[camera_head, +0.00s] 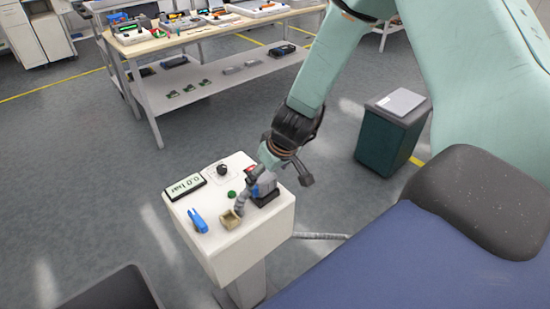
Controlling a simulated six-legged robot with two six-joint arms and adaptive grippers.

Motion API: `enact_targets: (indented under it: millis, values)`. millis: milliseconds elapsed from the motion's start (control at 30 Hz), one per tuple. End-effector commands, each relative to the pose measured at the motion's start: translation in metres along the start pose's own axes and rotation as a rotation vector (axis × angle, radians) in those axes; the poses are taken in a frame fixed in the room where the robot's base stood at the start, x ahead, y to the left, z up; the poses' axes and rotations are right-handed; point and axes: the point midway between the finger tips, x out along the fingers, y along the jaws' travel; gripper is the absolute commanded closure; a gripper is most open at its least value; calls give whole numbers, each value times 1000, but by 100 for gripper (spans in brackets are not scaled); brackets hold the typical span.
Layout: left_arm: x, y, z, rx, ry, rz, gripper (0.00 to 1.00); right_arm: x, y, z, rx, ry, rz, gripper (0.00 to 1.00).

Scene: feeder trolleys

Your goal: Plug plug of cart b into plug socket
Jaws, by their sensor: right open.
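A white box-shaped console (240,239) stands on a grey post at the lower centre. On its top, a grey and blue plug-like piece (264,185) sits at a dark block (266,199) near the right edge. A short grey ribbed piece (241,203) runs from it toward a small beige block (230,219). I cannot tell for certain which piece is the plug and which is the socket. My right gripper (284,170) is open above the console's right rear edge, close to the plug-like piece. Whether it touches is unclear. My left gripper is not in view.
The console also carries a display (185,187) reading 0.0 bar, a black knob (222,169), a green button (232,194) and a blue clip (198,221). A grey hose (320,236) leaves its right side. A workbench (200,38) stands behind; a dark green cabinet (385,142) stands right.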

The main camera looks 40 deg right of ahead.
Motion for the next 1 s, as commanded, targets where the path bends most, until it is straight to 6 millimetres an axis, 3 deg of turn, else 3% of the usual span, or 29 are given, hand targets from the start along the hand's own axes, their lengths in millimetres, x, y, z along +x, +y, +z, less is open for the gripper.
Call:
enact_targets:
  millis: [700,1000]
  values:
    - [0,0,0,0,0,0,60,-64,0,-1,2,4,1,12]
    - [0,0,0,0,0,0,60,-74,0,0,-1,0,0,12]
